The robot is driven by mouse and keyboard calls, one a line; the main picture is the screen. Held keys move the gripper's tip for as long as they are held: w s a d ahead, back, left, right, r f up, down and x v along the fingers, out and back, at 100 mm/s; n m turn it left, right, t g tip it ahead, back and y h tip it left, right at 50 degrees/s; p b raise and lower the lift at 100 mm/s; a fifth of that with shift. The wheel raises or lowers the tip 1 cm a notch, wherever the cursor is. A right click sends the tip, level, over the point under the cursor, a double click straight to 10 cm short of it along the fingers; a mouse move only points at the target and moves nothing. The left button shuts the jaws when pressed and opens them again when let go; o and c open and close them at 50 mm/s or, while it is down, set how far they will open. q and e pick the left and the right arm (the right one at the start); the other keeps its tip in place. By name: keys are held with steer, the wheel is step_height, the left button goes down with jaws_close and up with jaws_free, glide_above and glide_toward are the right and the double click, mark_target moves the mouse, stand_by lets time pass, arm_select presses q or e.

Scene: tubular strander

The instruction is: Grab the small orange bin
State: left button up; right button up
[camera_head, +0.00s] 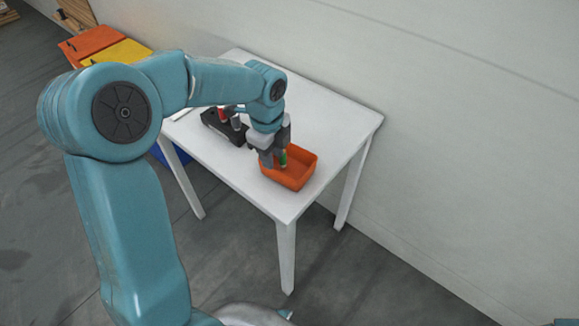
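The small orange bin (301,177) sits near the front right corner of the white table. My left gripper (275,160) points down over the bin's left side, with its fingertips at or just inside the rim. A small green patch shows beside the fingers; I cannot tell whether it is an item in the bin. The gripper hides the bin's left and back rim. I cannot tell whether the fingers touch the bin or how far apart they are. My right gripper is not in view.
A black holder (224,128) with a red item stands on the table (330,125), left of the gripper. Orange (90,42) and yellow (118,55) bins stand beyond the table at the back left. A wall runs close along the table's right side. The table's back right is clear.

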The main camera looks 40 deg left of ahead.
mark_target(274, 179)
arm_select(q)
step_height(274, 179, down, 7)
steer(key=shift+s+a+r, duration=0.1)
steer(key=shift+r, duration=0.1)
steer(key=shift+f, duration=0.1)
jaws_close()
